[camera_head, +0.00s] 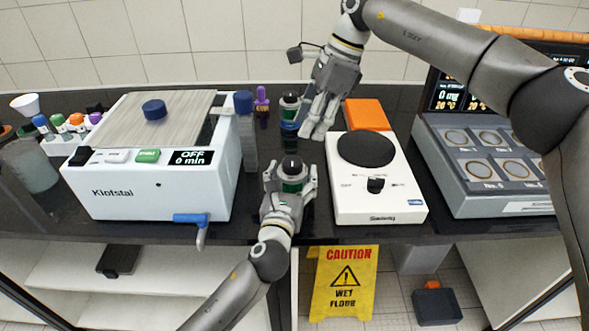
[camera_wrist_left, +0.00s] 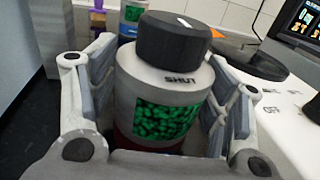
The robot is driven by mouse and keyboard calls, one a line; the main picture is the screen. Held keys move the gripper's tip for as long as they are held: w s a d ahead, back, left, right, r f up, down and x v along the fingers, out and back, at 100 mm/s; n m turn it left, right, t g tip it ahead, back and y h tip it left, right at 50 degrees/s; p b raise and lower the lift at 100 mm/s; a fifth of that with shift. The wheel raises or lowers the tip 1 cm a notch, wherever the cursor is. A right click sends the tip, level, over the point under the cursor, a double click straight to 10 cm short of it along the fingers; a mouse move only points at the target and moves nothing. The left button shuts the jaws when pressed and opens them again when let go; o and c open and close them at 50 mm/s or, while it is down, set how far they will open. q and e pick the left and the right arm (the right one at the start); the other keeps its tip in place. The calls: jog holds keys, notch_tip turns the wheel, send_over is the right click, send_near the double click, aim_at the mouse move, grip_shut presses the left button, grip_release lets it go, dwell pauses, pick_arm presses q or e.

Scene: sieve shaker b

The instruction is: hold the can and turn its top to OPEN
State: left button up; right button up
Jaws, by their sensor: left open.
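A grey can with a black top and a green label (camera_head: 292,172) stands upright on the dark bench, between the white machines. In the left wrist view the can (camera_wrist_left: 165,85) shows the word SHUT under its black top (camera_wrist_left: 172,38), which has a white mark. My left gripper (camera_head: 289,188) is open, with one finger on each side of the can's body. My right gripper (camera_head: 312,124) is behind it, pointing down beside a second similar can (camera_head: 290,102). Whether its fingers are apart is unclear.
A white shaker box (camera_head: 150,190) stands left. A white hotplate-like device with a black disc (camera_head: 380,205) stands close right of the can. An orange block (camera_head: 367,115) and a purple-topped item (camera_head: 262,100) are behind. A yellow wet-floor sign (camera_head: 343,285) stands below the bench front.

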pick_arm(q)
jog(key=shift+w+d, duration=0.15)
jog(key=shift+w, duration=0.55)
jog(key=shift+w+d, duration=0.15)
jog(key=shift+w, duration=0.5)
jog(key=c, duration=1.3)
